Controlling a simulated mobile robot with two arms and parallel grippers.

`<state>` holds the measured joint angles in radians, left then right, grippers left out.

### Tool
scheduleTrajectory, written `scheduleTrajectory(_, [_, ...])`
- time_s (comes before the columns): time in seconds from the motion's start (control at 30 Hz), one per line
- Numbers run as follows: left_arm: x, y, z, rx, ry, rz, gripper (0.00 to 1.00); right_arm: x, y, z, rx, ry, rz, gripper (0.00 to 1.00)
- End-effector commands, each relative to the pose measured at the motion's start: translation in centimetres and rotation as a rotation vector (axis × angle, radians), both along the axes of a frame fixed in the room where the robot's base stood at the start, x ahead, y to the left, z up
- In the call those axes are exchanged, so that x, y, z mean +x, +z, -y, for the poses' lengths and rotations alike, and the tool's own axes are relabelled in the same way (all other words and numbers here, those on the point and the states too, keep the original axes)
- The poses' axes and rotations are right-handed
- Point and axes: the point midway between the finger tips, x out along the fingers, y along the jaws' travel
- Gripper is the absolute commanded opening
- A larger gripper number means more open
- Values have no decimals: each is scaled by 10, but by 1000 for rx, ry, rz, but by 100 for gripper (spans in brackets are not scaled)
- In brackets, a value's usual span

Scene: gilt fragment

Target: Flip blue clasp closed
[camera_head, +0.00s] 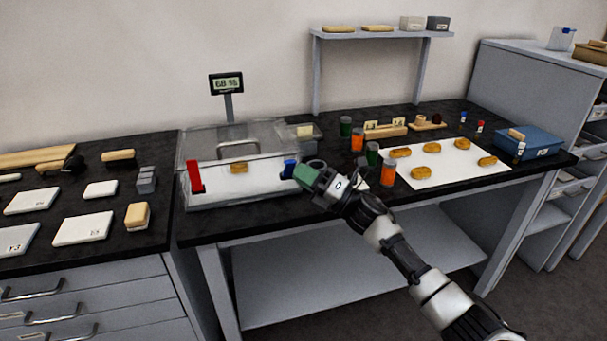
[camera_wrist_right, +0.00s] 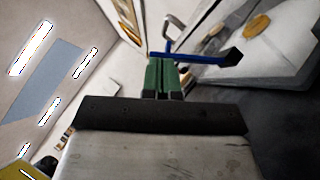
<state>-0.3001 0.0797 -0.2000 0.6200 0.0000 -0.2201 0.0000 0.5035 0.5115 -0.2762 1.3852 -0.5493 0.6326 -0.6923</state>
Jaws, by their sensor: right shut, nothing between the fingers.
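A clear case (camera_head: 240,190) with a handled lid stands on the dark bench, with a golden fragment (camera_head: 239,167) visible inside. The blue clasp (camera_head: 289,169) is at the case's front right corner. In the right wrist view it is a blue bar (camera_wrist_right: 205,55) with a dark end, standing out from the case. A red clasp (camera_head: 194,177) is at the front left. My right gripper (camera_head: 303,175), with green fingers, is shut and empty just right of the blue clasp. In its wrist view the fingertips (camera_wrist_right: 165,62) are close to the blue bar; I cannot tell if they touch. My left gripper is not in view.
Green and orange jars (camera_head: 388,173) stand right of the gripper. Beyond them is a white sheet (camera_head: 440,172) with several golden pieces, then a blue box (camera_head: 528,143). A display (camera_head: 226,84) rises behind the case. White tiles (camera_head: 83,228) lie on the left bench.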

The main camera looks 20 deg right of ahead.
Motion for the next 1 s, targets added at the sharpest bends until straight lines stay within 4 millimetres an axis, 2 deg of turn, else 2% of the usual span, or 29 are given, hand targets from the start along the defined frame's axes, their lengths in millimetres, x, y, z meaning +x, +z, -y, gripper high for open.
scheduleTrajectory(0.17, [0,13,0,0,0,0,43,1,6,1,3,-1,-34,0])
scheduleTrajectory(0.57, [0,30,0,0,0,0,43,5,10,1,9,-1,-102,0])
scheduleTrajectory(0.77, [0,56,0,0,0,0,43,9,19,1,18,-1,-186,0])
scheduleTrajectory(1.0, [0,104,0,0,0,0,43,19,32,3,35,-1,-359,0])
